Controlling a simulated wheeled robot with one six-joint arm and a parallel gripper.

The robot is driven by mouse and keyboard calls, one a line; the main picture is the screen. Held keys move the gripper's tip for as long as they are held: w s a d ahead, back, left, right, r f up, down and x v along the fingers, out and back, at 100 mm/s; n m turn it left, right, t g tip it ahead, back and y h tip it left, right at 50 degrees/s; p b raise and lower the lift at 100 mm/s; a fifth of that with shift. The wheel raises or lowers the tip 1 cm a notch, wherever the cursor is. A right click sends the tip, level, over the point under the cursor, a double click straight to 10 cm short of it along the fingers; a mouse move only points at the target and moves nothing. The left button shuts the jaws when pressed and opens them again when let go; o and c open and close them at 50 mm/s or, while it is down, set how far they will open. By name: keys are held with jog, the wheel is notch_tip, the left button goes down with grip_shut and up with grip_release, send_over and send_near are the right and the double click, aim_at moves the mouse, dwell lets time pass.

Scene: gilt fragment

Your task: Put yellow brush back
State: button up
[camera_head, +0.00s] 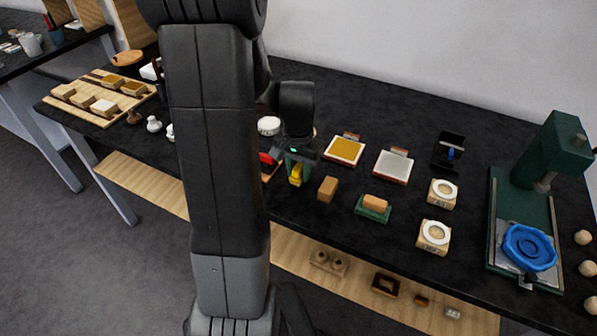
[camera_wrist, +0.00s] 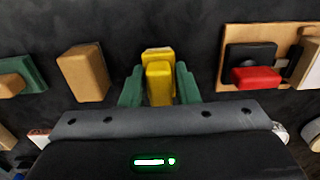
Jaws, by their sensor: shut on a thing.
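The yellow brush (camera_head: 296,174) is at my gripper (camera_head: 297,160), near the front edge of the black table. In the wrist view the brush (camera_wrist: 159,80) sits between the two green fingers of my gripper (camera_wrist: 160,88), which are shut on it. It appears as a yellow block with a second yellow part behind it. Whether its underside touches the table is hard to tell. A wooden board (camera_wrist: 228,70) holding a black and a red piece (camera_wrist: 256,77) lies to the right of the brush in the wrist view. My arm hides part of this board in the head view.
A brown block (camera_head: 328,189) stands close to the right of my gripper in the head view. An orange block on a green base (camera_head: 374,213) lies beyond it.

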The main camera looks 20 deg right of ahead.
aim_at(298, 167)
jog(key=shift+f, duration=0.3)
jog(key=shift+f, duration=0.2)
jog(key=o, duration=0.9)
jog(key=shift+o, duration=0.2)
notch_tip(298, 167, up, 12)
jog(key=shift+r, duration=0.2)
